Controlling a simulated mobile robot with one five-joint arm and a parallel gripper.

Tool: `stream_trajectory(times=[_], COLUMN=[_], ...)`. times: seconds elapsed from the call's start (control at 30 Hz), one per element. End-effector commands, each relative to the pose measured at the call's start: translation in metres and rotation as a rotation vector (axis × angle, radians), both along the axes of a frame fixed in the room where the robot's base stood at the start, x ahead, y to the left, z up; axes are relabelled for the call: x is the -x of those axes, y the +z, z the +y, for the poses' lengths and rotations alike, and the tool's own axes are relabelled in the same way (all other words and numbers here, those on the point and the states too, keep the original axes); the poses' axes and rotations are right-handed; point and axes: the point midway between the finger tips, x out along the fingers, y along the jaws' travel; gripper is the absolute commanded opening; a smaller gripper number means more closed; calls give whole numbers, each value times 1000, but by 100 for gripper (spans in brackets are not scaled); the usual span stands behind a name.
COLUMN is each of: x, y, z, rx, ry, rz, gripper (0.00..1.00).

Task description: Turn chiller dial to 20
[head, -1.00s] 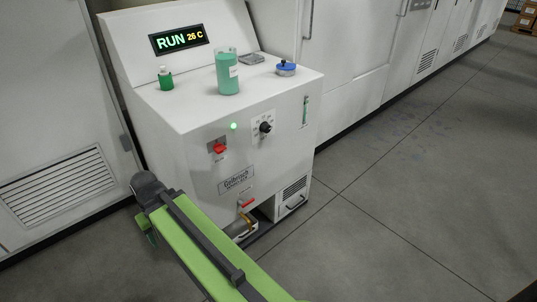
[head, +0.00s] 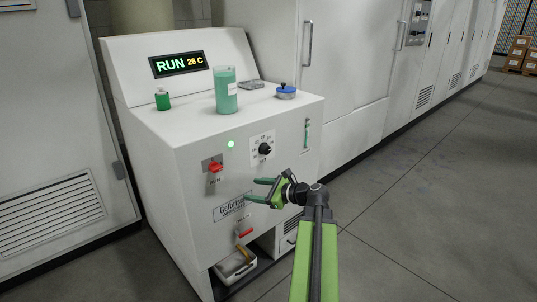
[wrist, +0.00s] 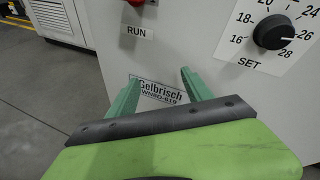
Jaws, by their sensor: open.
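The chiller is a white cabinet (head: 190,139) with a black round dial (head: 264,149) on its front. In the wrist view the dial (wrist: 273,32) sits at upper right, with a scale of numbers around it and SET below. Its white mark points right, near 26. My gripper (head: 253,190) is open and empty, below the dial in the head view. In the wrist view its two green fingers (wrist: 160,78) are apart in front of the Gelbrisch label (wrist: 160,91), left of and below the dial, not touching it.
A red switch (head: 215,167) is left of the dial, and a red-handled valve (head: 244,232) is lower down. A green-filled beaker (head: 225,91), a green bottle (head: 162,99) and a blue-lidded jar (head: 286,91) stand on top. Floor to the right is clear.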

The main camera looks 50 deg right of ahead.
Motion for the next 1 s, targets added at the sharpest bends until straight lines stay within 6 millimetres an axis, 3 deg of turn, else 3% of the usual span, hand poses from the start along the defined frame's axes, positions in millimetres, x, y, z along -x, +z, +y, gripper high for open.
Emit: stream_trajectory(times=[0.03,0.1,0.2,0.3,0.4,0.57,1.0], x=[25,55,86,99,101,85,-24], y=[17,39,59,67,68,68,68], z=[-40,-80,-115,-128,-130,-131,-139], rx=[-117,-260,-395,-452,-463,-461,-459], ry=[-110,-221,-311,-344,-348,-345,-343], rz=[-56,-134,-215,-252,-257,-254,-253], gripper=[59,59,59,59,59,59,59])
